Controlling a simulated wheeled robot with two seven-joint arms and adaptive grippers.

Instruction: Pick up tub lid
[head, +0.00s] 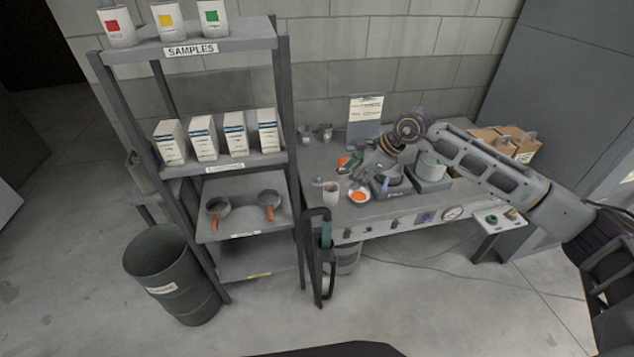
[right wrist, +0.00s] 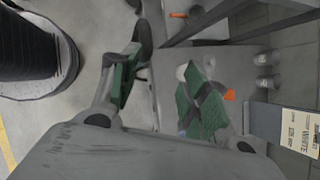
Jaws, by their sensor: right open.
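My right gripper (head: 350,170) is open and hangs over the bench, left of the dark scale-like units. Its two green-padded fingers show spread apart in the right wrist view (right wrist: 162,72), with no object visible between them. A round white dish or tub with an orange top or contents (head: 359,196) sits on the bench just below the gripper in the head view. A small orange piece (head: 344,161) shows beside the fingers, partly hidden; an orange patch also shows by the right finger in the right wrist view (right wrist: 229,95). I cannot tell which of these is the tub lid. My left gripper is out of view.
A white cup (head: 331,193) stands left of the dish on the bench (head: 300,165). Two small jars (head: 325,131) and a sign (head: 365,118) stand at the back. A shelf rack (head: 284,100) and a dark upright frame (head: 318,270) stand to the left. Cardboard boxes (head: 520,143) are at right.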

